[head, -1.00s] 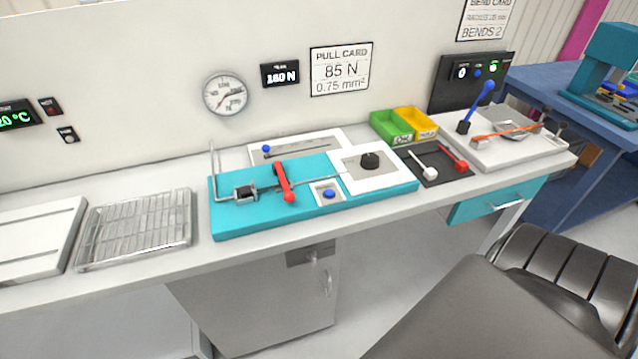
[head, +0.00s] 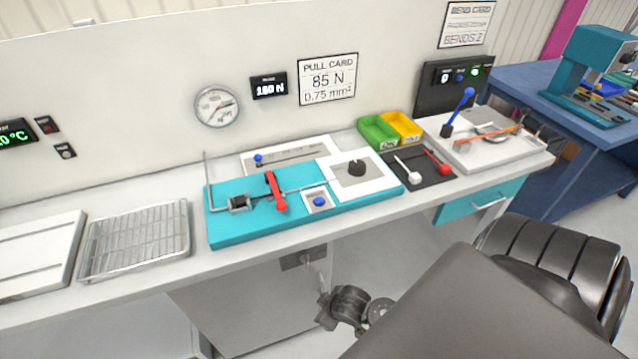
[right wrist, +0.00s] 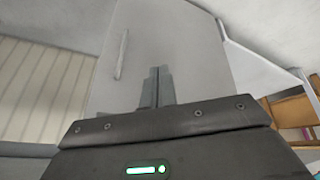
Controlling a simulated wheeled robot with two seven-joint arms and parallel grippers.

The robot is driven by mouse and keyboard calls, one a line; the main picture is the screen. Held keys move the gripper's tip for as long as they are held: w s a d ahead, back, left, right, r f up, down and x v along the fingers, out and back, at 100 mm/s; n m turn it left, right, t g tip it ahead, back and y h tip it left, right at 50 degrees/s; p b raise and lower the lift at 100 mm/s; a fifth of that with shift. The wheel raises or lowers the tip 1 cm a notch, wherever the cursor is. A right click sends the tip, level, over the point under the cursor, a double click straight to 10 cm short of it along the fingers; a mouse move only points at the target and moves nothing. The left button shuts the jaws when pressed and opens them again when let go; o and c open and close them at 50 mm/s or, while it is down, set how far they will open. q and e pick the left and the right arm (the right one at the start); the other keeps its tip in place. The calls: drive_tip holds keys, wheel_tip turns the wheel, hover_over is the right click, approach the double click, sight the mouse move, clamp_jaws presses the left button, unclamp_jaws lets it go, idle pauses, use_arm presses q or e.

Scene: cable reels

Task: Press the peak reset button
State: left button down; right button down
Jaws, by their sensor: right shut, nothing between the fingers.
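A blue push button (head: 320,201) stands in a small white square plate on the teal pull tester (head: 228,230); I can read no label on it. A small black display (head: 269,86) on the wall above reads about 160 N. My right gripper (head: 322,300) is below the bench's front edge, in front of the grey cabinet, well below and apart from the button. In the right wrist view its two fingers (right wrist: 157,86) are together, with nothing between them, pointing at the cabinet door. My left gripper is not in view.
The bench's front edge (head: 262,257) lies between my right gripper and the tester. A wire rack (head: 135,240) is at left, green and yellow bins (head: 379,131) at right.

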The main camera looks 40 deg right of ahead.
drive_tip(key=w+r+n+t, duration=0.1)
drive_tip(key=w+r, duration=0.3)
drive_tip(key=r, duration=0.5)
drive_tip(key=w+r+n+t+y+p, duration=0.1)
drive_tip(key=w+r+n+t, duration=0.1)
drive_tip(key=r, duration=0.7)
drive_tip(key=w+d+r+n+t+y, duration=0.1)
drive_tip(key=w+r+n+t, duration=0.1)
drive_tip(key=w+r, duration=0.4)
wheel_tip(320, 180, up, 3)
drive_tip(key=shift+d+r+n+p, duration=0.1)
drive_tip(key=shift+r+n+p, duration=0.05)
drive_tip(key=shift+n+p, duration=0.3)
drive_tip(key=w+d+r+n, duration=0.1)
drive_tip(key=w+d+r, duration=0.1)
drive_tip(key=w+d+r+n+y, duration=0.1)
drive_tip(key=w+d+r+n, duration=0.1)
drive_tip(key=shift+d+r+y, duration=0.15)
drive_tip(key=shift+r+y, duration=0.15)
drive_tip(key=shift+r, duration=0.1)
drive_tip(key=d+r+g, duration=0.2)
drive_tip(key=d+r, duration=0.3)
drive_tip(key=d, duration=0.2)
drive_tip(key=shift+s+n, duration=0.2)
drive_tip(key=shift+n, duration=0.25)
drive_tip(key=shift+s, duration=0.1)
